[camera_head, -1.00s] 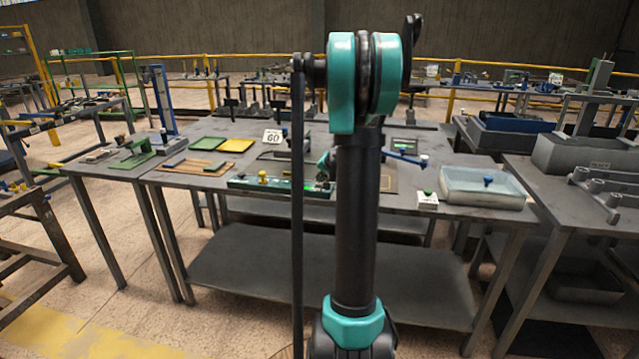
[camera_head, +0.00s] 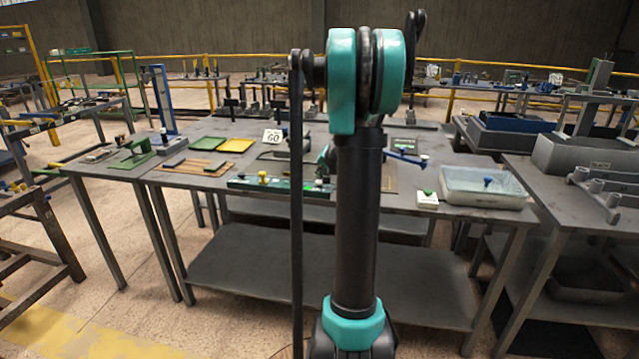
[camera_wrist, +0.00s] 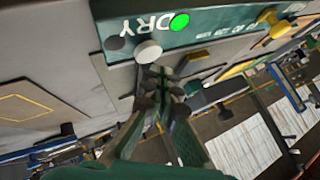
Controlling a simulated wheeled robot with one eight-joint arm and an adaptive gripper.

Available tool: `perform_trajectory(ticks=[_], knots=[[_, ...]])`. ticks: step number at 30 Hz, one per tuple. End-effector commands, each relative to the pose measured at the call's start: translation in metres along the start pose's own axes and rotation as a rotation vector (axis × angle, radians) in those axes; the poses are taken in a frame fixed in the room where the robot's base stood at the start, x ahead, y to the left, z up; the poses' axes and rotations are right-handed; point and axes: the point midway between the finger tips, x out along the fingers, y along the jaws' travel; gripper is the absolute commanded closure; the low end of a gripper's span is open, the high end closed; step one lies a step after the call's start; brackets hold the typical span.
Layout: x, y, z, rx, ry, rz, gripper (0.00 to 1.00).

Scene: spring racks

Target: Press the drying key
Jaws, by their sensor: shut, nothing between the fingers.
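A green panel (camera_head: 250,187) lies along the front of the middle table, and my arm hides its right end in the head view. In the wrist view the panel (camera_wrist: 205,32) appears upside down with the word DRY, a lit green lamp (camera_wrist: 179,21), a dark round spot (camera_wrist: 115,43) and a yellow knob (camera_wrist: 268,17). A white round key (camera_wrist: 148,51) stands at the panel's edge by the DRY lettering. My gripper (camera_wrist: 160,82) is shut and empty, its tips close to the white key. I cannot tell whether they touch it.
On the same table are a 60 sign (camera_head: 272,136), green and yellow plates (camera_head: 236,145), a small white box with a green button (camera_head: 427,199) and a clear tub (camera_head: 484,199). A blue-handled lever (camera_head: 405,156) is right of my arm.

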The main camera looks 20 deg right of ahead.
Motion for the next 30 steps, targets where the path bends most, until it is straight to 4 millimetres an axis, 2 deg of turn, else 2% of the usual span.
perform_trajectory(ticks=[5,21,30], knots=[[-0.002,-0.001,-0.001,0.000,0.000,0.000,1.00],[-0.033,-0.024,-0.024,0.000,0.000,0.000,1.00],[-0.035,-0.025,-0.025,0.000,0.000,0.000,1.00]])
